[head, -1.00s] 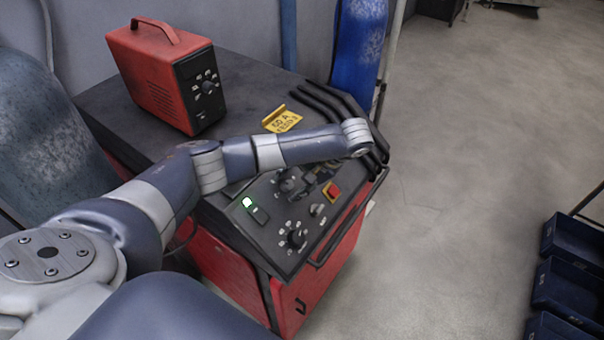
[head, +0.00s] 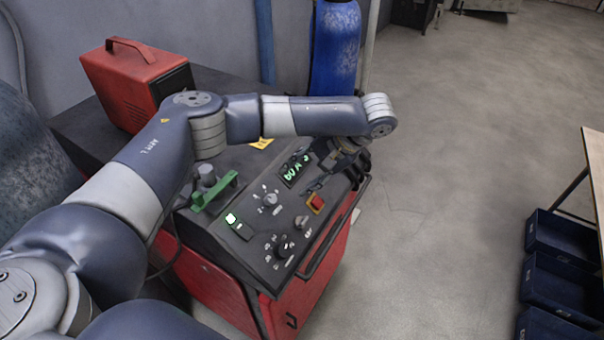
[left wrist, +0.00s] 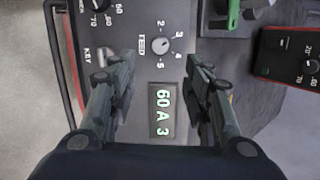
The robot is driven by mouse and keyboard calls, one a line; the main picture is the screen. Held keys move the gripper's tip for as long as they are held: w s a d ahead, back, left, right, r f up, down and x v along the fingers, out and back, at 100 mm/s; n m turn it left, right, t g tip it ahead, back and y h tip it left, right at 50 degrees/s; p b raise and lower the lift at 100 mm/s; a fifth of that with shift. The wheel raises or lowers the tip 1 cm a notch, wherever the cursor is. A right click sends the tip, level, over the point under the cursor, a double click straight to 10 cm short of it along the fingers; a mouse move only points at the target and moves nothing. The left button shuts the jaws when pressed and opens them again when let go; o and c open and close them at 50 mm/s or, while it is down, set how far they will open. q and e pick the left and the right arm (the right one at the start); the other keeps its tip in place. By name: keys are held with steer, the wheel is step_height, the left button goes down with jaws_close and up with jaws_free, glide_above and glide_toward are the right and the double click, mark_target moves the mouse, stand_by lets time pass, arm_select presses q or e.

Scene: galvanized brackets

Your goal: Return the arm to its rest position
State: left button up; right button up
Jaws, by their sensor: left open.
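My left arm reaches in from the left over the red welding machine (head: 210,285) in the head view. My left gripper (head: 318,178) hangs below the wrist over the far right part of the dark control panel (head: 255,253). In the left wrist view my left gripper (left wrist: 160,62) has its two fingers wide apart, with nothing between them but the panel below. The lit green display (left wrist: 163,110) reads "60 A 3" there, and it also shows in the head view (head: 296,168). My right gripper is in neither view.
A red box unit (head: 128,82) stands on the machine top behind my arm. A green clamp-like part (head: 214,193) sits at the panel's left. A blue cylinder (head: 336,45) stands behind. Blue bins (head: 553,285) stand at right. The floor between is clear.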

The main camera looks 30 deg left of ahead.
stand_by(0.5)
arm_select(q)
steer(key=s+d+f+m+t+h, duration=0.1)
steer(key=s+d+f+m+h, duration=0.2)
steer(key=s+d+f+h, duration=0.5)
steer(key=s+d+f+m+t+h, duration=0.15)
steer(key=s+d+f, duration=0.45)
steer(key=s+d, duration=0.65)
steer(key=s+a+n+t+y, duration=0.15)
steer(key=s+a, duration=0.25)
steer(key=a, duration=0.4)
steer(key=s+a+n+t+y, duration=0.1)
steer(key=s+a+n, duration=0.15)
steer(key=a, duration=0.55)
step_height(320, 180, down, 36)
steer(key=s+g+b, duration=0.1)
steer(key=s+b, duration=0.2)
steer(key=b, duration=0.5)
steer(key=s+a+f+b, duration=0.1)
steer(key=s+f+b, duration=0.2)
steer(key=s+f, duration=0.5)
steer(key=s+a+f+g+b, duration=0.1)
steer(key=s+f+b, duration=0.2)
steer(key=s+f, duration=0.5)
step_height(320, 180, down, 5)
steer(key=shift+a+f+m+b, duration=0.1)
steer(key=shift+a+m+b, duration=0.25)
steer(key=shift+m, duration=0.1)
